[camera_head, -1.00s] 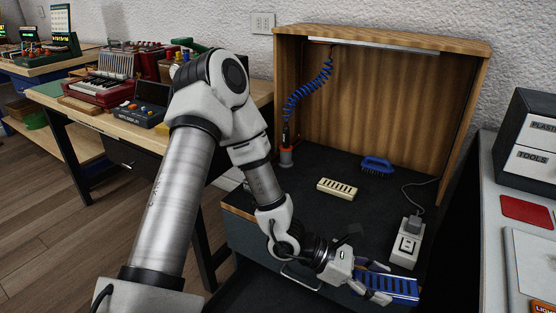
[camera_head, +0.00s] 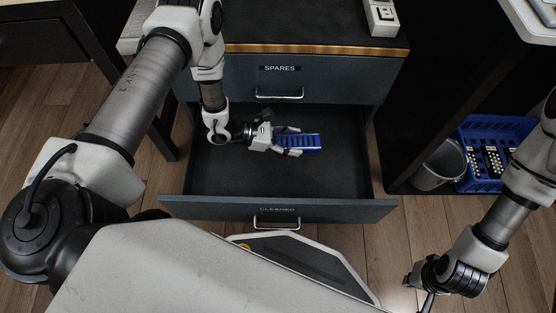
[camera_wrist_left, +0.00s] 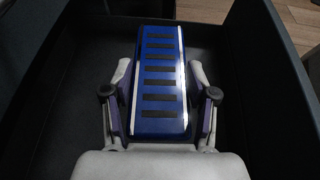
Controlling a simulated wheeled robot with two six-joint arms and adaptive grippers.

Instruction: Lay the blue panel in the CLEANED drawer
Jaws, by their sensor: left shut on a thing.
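The blue panel (camera_head: 302,141), with a row of dark slots, is in my left gripper (camera_head: 288,142). The left gripper is shut on its near end, one finger along each long side, as the left wrist view shows the panel (camera_wrist_left: 160,75) between the fingers (camera_wrist_left: 160,115). The CLEANED drawer (camera_head: 225,207) is pulled open, and its dark floor looks empty. The panel is over or inside the drawer, near its middle; I cannot tell whether it touches the floor. My right gripper (camera_head: 425,290) is at the lower right, away from the drawer; its fingers are unclear.
The SPARES drawer (camera_head: 335,72) above is shut. A grey bucket (camera_head: 441,165) and a blue crate (camera_head: 500,128) with dark and white parts stand on the floor at right. A white power block (camera_head: 382,18) sits on the bench top. Drawer floor left and right of the panel is free.

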